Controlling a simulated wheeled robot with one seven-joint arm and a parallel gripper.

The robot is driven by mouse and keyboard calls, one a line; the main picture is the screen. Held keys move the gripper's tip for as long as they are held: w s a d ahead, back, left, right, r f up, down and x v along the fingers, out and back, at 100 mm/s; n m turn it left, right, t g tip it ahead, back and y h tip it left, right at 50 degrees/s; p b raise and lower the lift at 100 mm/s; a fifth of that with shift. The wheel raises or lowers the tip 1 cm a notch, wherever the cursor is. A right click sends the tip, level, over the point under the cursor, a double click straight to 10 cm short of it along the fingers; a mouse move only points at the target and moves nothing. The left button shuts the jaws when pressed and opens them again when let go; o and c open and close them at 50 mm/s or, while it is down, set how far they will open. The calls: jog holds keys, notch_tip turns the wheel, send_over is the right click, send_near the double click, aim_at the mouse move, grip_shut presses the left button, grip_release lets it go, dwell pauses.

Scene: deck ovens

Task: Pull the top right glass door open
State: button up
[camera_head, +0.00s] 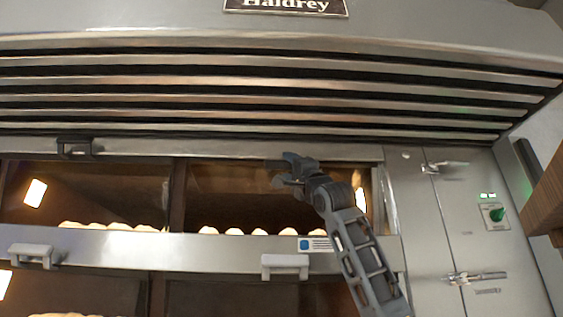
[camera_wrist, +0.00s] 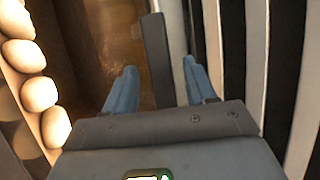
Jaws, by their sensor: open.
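The top right glass door (camera_head: 235,190) is shut, with rows of pale round loaves lit behind its glass. My gripper (camera_head: 278,173) is in front of the door's upper edge. In the wrist view my gripper (camera_wrist: 159,68) has its two blue fingers apart. In the head view my gripper mostly hides the handle area.
The top left door has a dark handle (camera_head: 75,148). Pale handles of the lower deck stick out at the left (camera_head: 32,256) and middle (camera_head: 285,266). Louvred vents (camera_head: 250,90) lie above the doors. A steel panel with latches and a green knob (camera_head: 497,214) is at the right.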

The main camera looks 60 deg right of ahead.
jog(key=shift+p+x, duration=0.7)
jog(key=shift+x, duration=1.45)
grip_shut()
